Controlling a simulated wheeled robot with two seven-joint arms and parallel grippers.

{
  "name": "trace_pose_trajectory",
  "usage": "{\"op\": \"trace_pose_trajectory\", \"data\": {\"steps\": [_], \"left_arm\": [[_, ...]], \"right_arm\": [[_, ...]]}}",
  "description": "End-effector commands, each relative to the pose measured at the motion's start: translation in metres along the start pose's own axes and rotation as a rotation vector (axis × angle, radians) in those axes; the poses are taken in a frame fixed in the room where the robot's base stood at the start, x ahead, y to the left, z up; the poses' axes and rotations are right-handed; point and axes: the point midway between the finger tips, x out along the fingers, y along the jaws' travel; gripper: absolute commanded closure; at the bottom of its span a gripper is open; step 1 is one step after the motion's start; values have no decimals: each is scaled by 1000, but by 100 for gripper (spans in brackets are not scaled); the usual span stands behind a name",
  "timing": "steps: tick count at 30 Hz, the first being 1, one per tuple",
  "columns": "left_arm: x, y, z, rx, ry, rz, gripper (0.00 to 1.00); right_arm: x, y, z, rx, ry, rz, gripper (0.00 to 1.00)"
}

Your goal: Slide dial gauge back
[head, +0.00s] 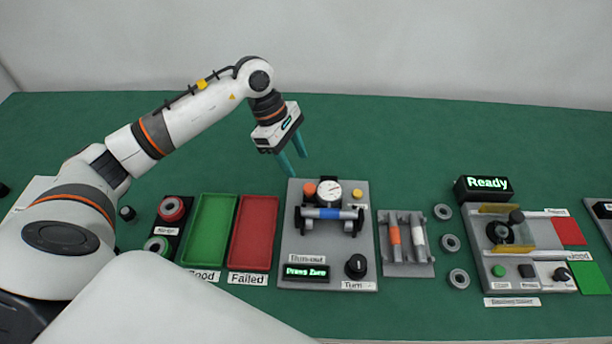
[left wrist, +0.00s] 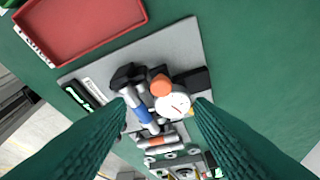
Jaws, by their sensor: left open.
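The dial gauge (head: 328,191) has a round white face and stands at the back of the grey run-out fixture (head: 290,250). An orange knob (head: 310,189) is on its left and a small yellow knob (head: 357,193) on its right. In front of it a shaft with a blue band (head: 330,213) lies across two black supports. My left gripper (head: 293,165) is open and empty, above and behind the fixture's back left edge. In the left wrist view the dial gauge (left wrist: 173,105) and orange knob (left wrist: 160,85) show between the teal fingers (left wrist: 150,135). My right gripper is not seen.
A green tray (head: 196,262) and a red tray (head: 237,265) lie left of the fixture. A rack with an orange-banded and a white shaft (head: 420,268) stands to its right, then loose rings (head: 451,243) and a second station with a Ready display (head: 485,184). The green table behind is clear.

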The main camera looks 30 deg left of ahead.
Motion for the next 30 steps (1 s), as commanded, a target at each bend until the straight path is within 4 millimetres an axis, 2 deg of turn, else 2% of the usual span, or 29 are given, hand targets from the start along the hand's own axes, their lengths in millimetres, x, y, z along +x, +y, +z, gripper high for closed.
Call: {"op": "trace_pose_trajectory", "data": {"steps": [6, 12, 17, 24, 26, 30], "left_arm": [[43, 1, -1, -1, 2, 4, 52], [70, 1, -1, 0, 1, 3, 52], [77, 0, 0, 0, 1, 0, 52], [78, 0, 0, 0, 0, 0, 52], [78, 0, 0, 0, 0, 0, 60], [78, 0, 0, 0, 0, 0, 83]], "right_arm": [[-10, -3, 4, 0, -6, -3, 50], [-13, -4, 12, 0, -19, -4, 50], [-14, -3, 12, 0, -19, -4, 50], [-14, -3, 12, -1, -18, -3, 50], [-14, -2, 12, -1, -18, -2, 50], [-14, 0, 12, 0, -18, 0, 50]]}}
